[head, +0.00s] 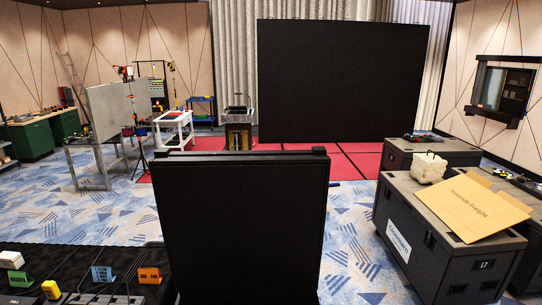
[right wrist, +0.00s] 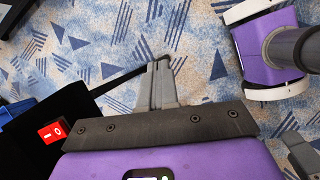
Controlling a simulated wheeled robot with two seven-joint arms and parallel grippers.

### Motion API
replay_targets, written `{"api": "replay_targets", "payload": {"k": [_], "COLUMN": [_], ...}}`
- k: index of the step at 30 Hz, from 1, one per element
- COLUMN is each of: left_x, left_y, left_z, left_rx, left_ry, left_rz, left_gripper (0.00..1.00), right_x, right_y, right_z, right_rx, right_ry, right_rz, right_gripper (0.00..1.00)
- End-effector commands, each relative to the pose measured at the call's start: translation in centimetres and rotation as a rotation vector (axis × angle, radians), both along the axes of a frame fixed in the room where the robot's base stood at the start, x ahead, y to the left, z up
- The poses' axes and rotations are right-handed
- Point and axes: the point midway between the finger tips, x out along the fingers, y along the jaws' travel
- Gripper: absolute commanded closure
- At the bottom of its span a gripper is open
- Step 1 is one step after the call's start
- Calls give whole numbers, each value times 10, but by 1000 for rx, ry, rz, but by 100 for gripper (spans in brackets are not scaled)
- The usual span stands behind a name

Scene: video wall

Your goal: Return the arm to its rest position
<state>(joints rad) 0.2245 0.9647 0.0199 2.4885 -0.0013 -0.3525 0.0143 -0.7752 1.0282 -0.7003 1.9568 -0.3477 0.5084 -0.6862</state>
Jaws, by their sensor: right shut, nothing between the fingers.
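My right gripper (right wrist: 160,72) shows in the right wrist view, its grey fingers together and empty above the blue patterned carpet (right wrist: 85,45). Neither gripper nor arm shows in the head view. My left gripper is in no view. A large black panel (head: 240,230) stands upright in the middle foreground of the head view and hides the floor behind it. In the right wrist view, a red rocker switch (right wrist: 53,131) on a black surface lies left of my gripper, apart from the fingers.
A dark case (head: 440,245) with a cardboard sheet (head: 475,207) and a pale lump (head: 428,168) on top stands at right. A black table (head: 65,262) with small items and coloured labels is at lower left. A large black screen (head: 340,80) stands behind. Carpet is clear at left middle.

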Motion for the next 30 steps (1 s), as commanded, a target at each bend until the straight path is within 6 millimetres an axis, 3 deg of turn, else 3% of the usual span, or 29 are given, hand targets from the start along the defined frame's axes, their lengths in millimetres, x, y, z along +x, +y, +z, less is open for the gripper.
{"api": "replay_targets", "payload": {"k": [1, 5, 9, 15, 22, 30], "left_x": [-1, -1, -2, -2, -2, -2], "left_y": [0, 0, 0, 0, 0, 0], "left_z": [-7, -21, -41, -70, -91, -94], "left_rx": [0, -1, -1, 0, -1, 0], "left_ry": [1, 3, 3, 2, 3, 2], "left_rz": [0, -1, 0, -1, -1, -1], "left_gripper": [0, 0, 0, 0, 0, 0], "right_x": [-12, -44, -89, -142, -166, -169], "right_y": [-4, -4, 4, 29, 47, 50], "right_z": [-22, -71, -128, -178, -194, -192], "right_rx": [40, 162, 324, 528, 653, 685], "right_ry": [12, 24, 31, 16, -20, -40], "right_rz": [-56, -231, -517, -1004, -1436, -1566], "right_gripper": [100, 100, 100, 100, 100, 100]}}
